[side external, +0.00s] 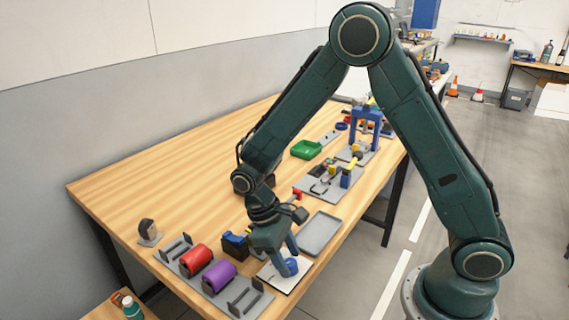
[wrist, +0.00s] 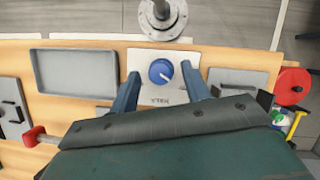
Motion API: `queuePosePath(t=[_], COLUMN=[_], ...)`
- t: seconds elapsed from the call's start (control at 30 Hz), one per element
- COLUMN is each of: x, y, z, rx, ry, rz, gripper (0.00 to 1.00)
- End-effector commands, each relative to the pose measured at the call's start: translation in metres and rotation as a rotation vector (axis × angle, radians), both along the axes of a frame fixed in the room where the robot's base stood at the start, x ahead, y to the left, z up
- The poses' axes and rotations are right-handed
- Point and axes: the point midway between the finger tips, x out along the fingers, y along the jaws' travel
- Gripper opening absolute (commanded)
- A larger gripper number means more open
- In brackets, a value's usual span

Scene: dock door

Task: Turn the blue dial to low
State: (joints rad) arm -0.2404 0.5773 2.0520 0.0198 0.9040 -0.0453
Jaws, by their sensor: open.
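The blue dial (wrist: 161,71) sits on a white plate (wrist: 145,57) in the wrist view. A white pointer mark on the dial points to the lower right there. Small dark lettering below the dial is too small to read surely. The dial also shows at the front of the bench in the side view (side external: 291,266). My gripper (wrist: 164,82) is open, with one blue finger on each side of the dial and a gap to it on both sides. I cannot tell whether the fingertips are level with the dial or above it.
A shallow grey tray (side external: 320,233) lies beside the plate. The bench's left half is mostly clear.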

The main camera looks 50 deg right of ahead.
Motion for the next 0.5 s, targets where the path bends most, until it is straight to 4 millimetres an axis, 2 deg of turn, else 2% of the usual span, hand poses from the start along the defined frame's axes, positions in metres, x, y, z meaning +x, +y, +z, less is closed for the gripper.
queuePosePath(t=[0.27,0.5], x=[0.012,0.027], y=[0.003,0.008], z=[0.028,0.065], rx=[0.001,0.001], ry=[-0.004,-0.005], rz=[0.0,0.0], gripper=[0.47,0.47])
